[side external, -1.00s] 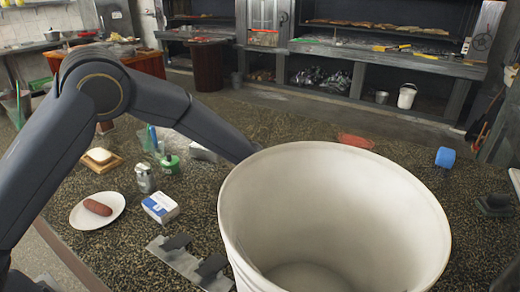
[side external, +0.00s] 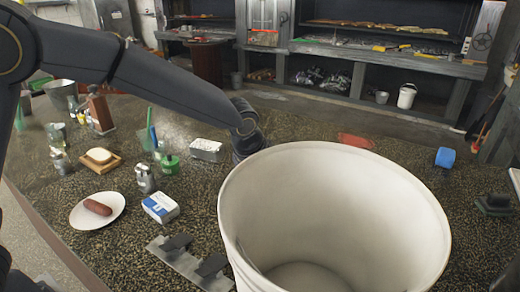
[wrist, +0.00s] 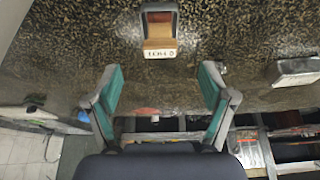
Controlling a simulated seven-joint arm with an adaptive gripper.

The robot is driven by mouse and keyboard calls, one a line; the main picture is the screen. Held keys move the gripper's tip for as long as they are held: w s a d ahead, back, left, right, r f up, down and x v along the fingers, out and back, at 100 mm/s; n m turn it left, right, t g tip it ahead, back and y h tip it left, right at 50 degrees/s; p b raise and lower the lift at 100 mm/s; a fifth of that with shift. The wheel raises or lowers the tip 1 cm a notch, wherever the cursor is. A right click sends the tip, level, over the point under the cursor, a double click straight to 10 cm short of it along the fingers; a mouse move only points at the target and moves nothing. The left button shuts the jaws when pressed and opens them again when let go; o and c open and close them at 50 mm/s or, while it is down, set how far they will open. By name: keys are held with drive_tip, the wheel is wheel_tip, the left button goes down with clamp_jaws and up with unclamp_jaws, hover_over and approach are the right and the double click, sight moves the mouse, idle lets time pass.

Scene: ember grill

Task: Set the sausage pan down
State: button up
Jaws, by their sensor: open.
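A brown sausage (side external: 97,207) lies on a round white plate (side external: 83,217) at the left of the speckled counter in the side view. I cannot make out a pan for certain; this plate is the only dish with a sausage that I see. In the side view my gripper's end is hidden behind the large white bucket. In the wrist view my gripper (wrist: 161,70) has its two green-padded fingers spread wide, with nothing between them. A small block with a wood-coloured, lettered face (wrist: 160,48) lies beyond the fingertips.
The large white bucket (side external: 335,215) blocks much of the side view. A blue-and-white box (side external: 160,207), a green jar (side external: 170,164), a soap dish (side external: 100,160) and a silver tray (side external: 207,150) stand on the counter. A blue roll (side external: 445,157) is at the right.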

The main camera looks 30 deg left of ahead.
drive_tip(key=s+a+r, duration=0.9)
drive_tip(key=a+r, duration=0.1)
drive_tip(key=s+a, duration=0.4)
drive_tip(key=s, duration=0.4)
drive_tip(key=s+a+r+t, duration=0.1)
drive_tip(key=s+a, duration=0.3)
drive_tip(key=s, duration=0.5)
drive_tip(key=shift+s+a, duration=0.15)
drive_tip(key=shift+a, duration=0.1)
drive_tip(key=shift+o, duration=0.4)
drive_tip(key=shift+r, duration=0.1)
